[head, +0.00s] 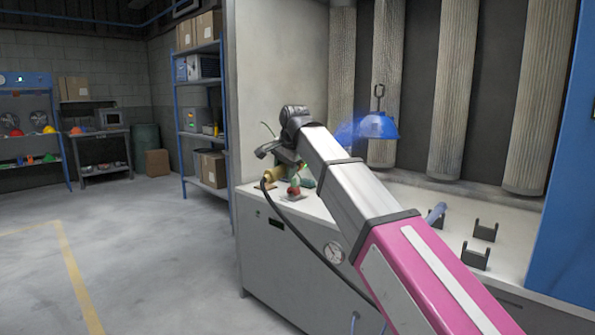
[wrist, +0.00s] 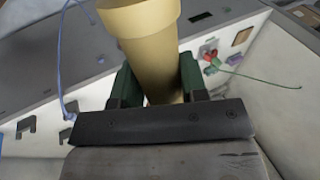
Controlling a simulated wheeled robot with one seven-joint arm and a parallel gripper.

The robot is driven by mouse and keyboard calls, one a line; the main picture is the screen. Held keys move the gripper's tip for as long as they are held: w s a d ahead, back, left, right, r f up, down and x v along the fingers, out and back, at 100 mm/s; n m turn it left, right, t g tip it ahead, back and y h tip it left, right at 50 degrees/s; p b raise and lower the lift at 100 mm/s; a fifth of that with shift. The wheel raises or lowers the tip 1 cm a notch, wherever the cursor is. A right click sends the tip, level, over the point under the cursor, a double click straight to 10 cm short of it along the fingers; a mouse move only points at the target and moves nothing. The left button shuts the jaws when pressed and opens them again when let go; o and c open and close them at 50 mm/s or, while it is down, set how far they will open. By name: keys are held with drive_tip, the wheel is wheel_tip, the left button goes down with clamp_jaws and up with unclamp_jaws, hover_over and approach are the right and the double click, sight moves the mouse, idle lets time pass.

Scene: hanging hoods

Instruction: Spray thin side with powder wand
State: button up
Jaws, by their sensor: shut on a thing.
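A blue dome-shaped hood (head: 377,127) hangs from a dark hook in front of the ribbed filter columns, behind my arm in the head view. A blue haze (head: 347,133) hangs at its left side; I cannot tell which side is thinly coated. My gripper (head: 272,163) is to the left of the hood, over the counter's left end. In the wrist view its green-padded fingers (wrist: 158,84) are shut on the tan powder wand (wrist: 145,45). The hood is not in the wrist view.
Dark U-shaped holders (head: 475,257) stand on the counter at the right. A red and green object (head: 294,188) sits near the counter's left end, close to my gripper. A blue shelf rack (head: 203,115) stands behind; the floor at left is clear.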

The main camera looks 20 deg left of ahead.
drive_tip(key=shift+w+d+r, duration=0.3)
drive_tip(key=shift+w+d, duration=0.2)
drive_tip(key=shift+w, duration=1.05)
drive_tip(key=shift+w+d+r, duration=0.35)
drive_tip(key=shift+w+d, duration=0.15)
drive_tip(key=shift+w, duration=1.05)
drive_tip(key=shift+w+d+r, duration=0.3)
drive_tip(key=shift+w+d, duration=0.2)
drive_tip(key=shift+w, duration=1.05)
drive_tip(key=shift+r, duration=0.1)
drive_tip(key=shift+r, duration=1.3)
drive_tip(key=s+a, duration=0.1)
drive_tip(key=s, duration=0.2)
drive_tip(key=s+a, duration=0.1)
drive_tip(key=s, duration=0.2)
drive_tip(key=s+a, duration=0.1)
drive_tip(key=s, duration=0.2)
drive_tip(key=shift+s+r, duration=0.1)
drive_tip(key=shift+s, duration=0.2)
drive_tip(key=s+a+f, duration=0.2)
drive_tip(key=s+f, duration=0.1)
drive_tip(key=s, duration=0.4)
drive_tip(key=shift+s+a, duration=0.3)
